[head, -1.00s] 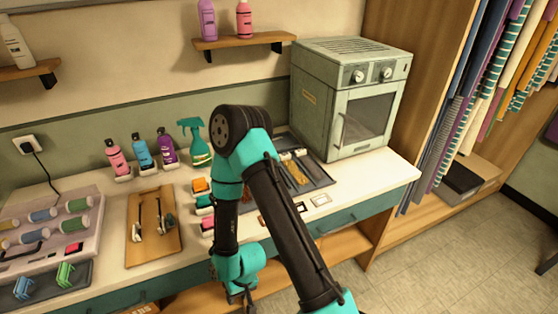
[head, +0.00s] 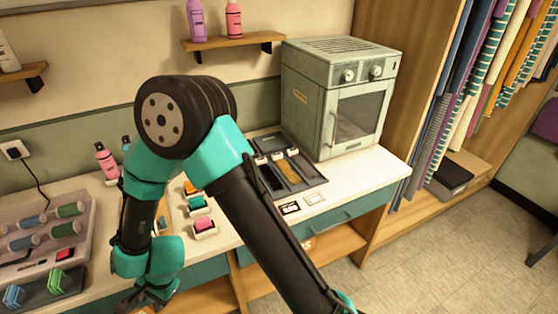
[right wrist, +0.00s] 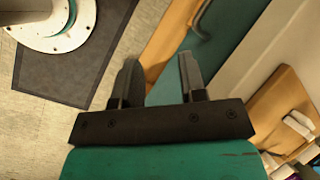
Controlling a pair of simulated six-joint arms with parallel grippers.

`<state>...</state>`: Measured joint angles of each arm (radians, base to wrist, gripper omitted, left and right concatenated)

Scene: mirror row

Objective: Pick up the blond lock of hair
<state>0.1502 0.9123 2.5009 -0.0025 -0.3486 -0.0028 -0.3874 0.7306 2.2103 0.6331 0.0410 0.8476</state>
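The blond lock of hair (head: 287,173) lies in a dark tray (head: 314,180) on the counter, in front of the grey oven. A black lock (head: 268,178) lies to its left and another dark lock (head: 304,165) to its right, each with a pale clip at its far end. My right gripper (head: 148,299) hangs low at the counter's front, well left of the tray. In the right wrist view its two fingers (right wrist: 158,72) stand apart with nothing between them. The blond lock does not show there. My left gripper is not in view.
The grey oven (head: 338,97) stands behind the tray. Small coloured blocks in holders (head: 203,226) and two small cards (head: 290,208) lie on the counter. A pink bottle (head: 107,162) stands behind my arm. A drawer front with a handle (right wrist: 200,22) is near my right gripper.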

